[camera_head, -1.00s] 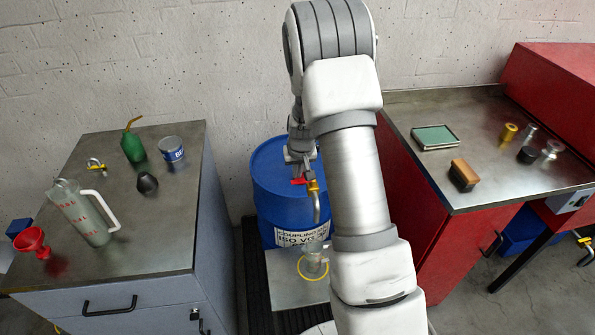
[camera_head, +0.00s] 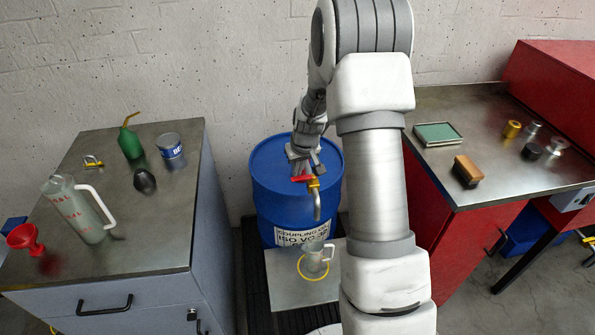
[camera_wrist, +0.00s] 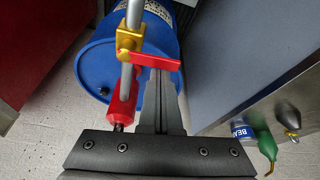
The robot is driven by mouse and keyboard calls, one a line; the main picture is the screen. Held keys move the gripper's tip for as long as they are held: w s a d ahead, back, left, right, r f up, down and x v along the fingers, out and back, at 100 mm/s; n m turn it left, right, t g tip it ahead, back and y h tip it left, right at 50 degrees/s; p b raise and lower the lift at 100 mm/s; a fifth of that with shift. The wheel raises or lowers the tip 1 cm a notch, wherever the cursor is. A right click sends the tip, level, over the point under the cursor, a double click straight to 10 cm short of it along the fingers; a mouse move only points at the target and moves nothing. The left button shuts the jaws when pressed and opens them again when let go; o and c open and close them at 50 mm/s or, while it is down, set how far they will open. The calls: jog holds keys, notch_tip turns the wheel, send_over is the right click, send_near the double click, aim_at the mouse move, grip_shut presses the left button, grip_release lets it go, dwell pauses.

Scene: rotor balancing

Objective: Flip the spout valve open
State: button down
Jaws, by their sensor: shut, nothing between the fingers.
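The spout valve has a brass body (camera_wrist: 130,42) with a red lever (camera_wrist: 150,60), on a grey metal pipe. In the wrist view the lever lies crosswise to the pipe and reaches right, past the fingertips. In the head view the red lever (camera_head: 302,179) points left from the brass body, above the down-turned spout (camera_head: 318,208), in front of the blue drum (camera_head: 268,190). My gripper (camera_wrist: 158,78) is shut and empty, its tips close to the lever. I cannot tell whether they touch. It also shows above the lever in the head view (camera_head: 302,170).
A clear beaker (camera_head: 317,257) stands on a metal plate (camera_head: 285,292) below the spout, by a yellow ring. A red fitting (camera_wrist: 122,103) sits beside my fingers. A grey cabinet (camera_head: 110,255) on the left and a red bench (camera_head: 465,240) on the right flank the drum.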

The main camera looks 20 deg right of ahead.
jog(key=n+b, duration=0.1)
jog(key=s+n+y+b, duration=0.1)
jog(key=n+b, duration=0.1)
jog(key=shift+s+f, duration=0.2)
jog(key=shift+f, duration=0.05)
jog(key=n, duration=0.1)
jog(key=s+n+b, duration=0.1)
jog(key=shift+r+n+y, duration=0.15)
jog(key=shift+n+y, duration=0.25)
jog(key=s+n, duration=0.1)
jog(key=n, duration=0.1)
jog(key=d+n+g+y+p, duration=0.1)
jog(key=n, duration=0.2)
jog(key=s+n+g, duration=0.1)
jog(key=n, duration=0.2)
jog(key=shift+s+d+y+p, duration=0.2)
jog(key=shift+s+y+p, duration=0.15)
jog(key=shift+y+p, duration=0.05)
jog(key=shift+s+a+g, duration=0.1)
jog(key=shift+g, duration=0.2)
jog(key=shift+s+a, duration=0.35)
jog(key=shift+s, duration=0.2)
jog(key=shift+r, duration=0.15)
